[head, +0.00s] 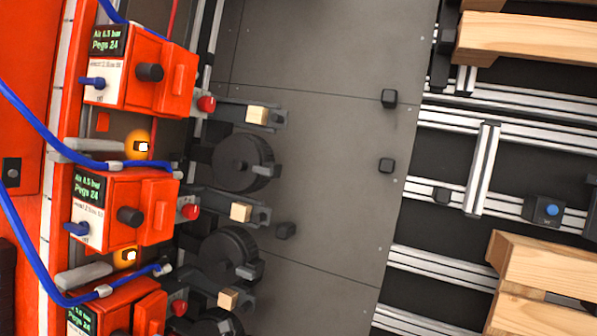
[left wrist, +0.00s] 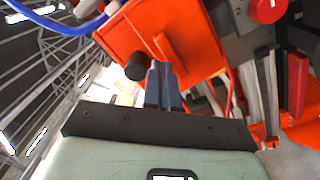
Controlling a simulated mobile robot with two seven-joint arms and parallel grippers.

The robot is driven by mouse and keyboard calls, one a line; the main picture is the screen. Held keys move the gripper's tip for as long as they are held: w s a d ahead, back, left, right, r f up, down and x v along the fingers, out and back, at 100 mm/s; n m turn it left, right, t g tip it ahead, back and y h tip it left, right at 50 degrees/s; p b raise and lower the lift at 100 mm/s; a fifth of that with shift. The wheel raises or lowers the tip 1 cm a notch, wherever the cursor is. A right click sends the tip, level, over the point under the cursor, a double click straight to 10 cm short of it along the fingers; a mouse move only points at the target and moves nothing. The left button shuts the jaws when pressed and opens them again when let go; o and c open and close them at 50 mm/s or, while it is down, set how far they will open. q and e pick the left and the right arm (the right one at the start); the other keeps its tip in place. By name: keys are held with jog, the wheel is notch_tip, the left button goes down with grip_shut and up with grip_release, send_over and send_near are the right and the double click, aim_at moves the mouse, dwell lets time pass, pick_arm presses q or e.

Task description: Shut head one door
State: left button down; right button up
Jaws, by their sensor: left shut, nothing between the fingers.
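Three orange nailing heads stand in a column at the left of the head view: a top one (head: 128,72), a middle one (head: 110,195) and a bottom one (head: 105,310), cut off by the frame. I cannot read which is head one. Each has a black knob and a raised orange panel on its right side; I cannot tell whether a door stands ajar. In the left wrist view an orange head (left wrist: 185,35) with a black knob (left wrist: 137,67) is close ahead. My left gripper (left wrist: 163,75) is shut and empty, its tips near the head's lower edge beside the knob; contact is unclear. My right gripper is not in view.
Blue hoses (head: 45,133) loop across the heads. Black reels (head: 242,163) and pale wooden blocks (head: 257,115) sit to their right. A grey plate (head: 320,60) is mostly clear. Timber boards (head: 530,40) lie at the right. A red button (left wrist: 267,9) shows in the wrist view.

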pick_arm(q)
jog(key=shift+w+d+f+h, duration=0.1)
jog(key=shift+w+f+h, duration=0.15)
jog(key=shift+f+h, duration=0.1)
jog(key=shift+a+r, duration=0.1)
jog(key=shift+a, duration=0.35)
jog(key=b+v, duration=0.1)
jog(key=v, duration=0.7)
jog(key=shift+w+d+f+m+b, duration=0.25)
jog(key=shift+f+m+b, duration=0.05)
jog(key=shift+b, duration=0.05)
dwell(0.9)
